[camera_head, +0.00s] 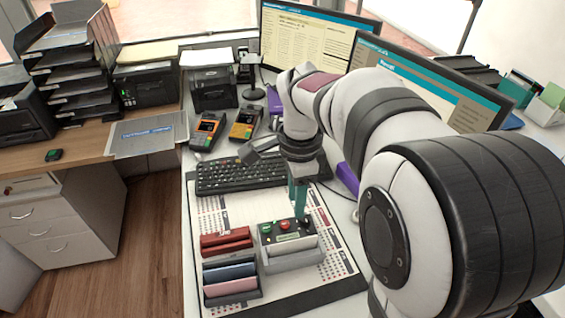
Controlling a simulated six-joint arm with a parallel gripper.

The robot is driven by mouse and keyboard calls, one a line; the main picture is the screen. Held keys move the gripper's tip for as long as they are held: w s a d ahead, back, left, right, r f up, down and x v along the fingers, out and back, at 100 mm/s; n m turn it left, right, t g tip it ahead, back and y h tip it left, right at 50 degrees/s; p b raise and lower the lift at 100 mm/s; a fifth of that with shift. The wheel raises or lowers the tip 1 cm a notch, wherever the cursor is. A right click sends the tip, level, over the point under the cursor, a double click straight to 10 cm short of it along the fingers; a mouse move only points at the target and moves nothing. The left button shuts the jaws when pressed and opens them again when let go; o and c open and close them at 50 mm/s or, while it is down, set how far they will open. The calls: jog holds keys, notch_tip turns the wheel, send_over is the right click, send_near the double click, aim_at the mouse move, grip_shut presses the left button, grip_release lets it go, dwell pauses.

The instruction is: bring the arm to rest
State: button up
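My gripper (299,200) points down over the desk mat, just in front of the keyboard. Its teal fingers hang close above or at the back of a small dark box with red and green buttons (285,230). The fingers look close together, but from this angle I cannot tell whether they are open or shut, or whether they touch the box. My white arm fills the right side and hides part of the counter behind it.
Stamp-like blocks in racks (230,275) stand on the mat (335,285). A keyboard (240,175), two card terminals (207,131), a small printer (214,92) and two monitors (305,40) stand behind.

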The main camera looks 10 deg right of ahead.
dwell(0.3)
jog(key=s+a+f+n+y, duration=0.1)
jog(key=s+a+n, duration=0.2)
jog(key=s+n, duration=0.3)
jog(key=s+a+n, duration=0.3)
jog(key=s+n, duration=0.3)
jog(key=s, duration=1)
jog(key=shift+f+n+y, duration=0.4)
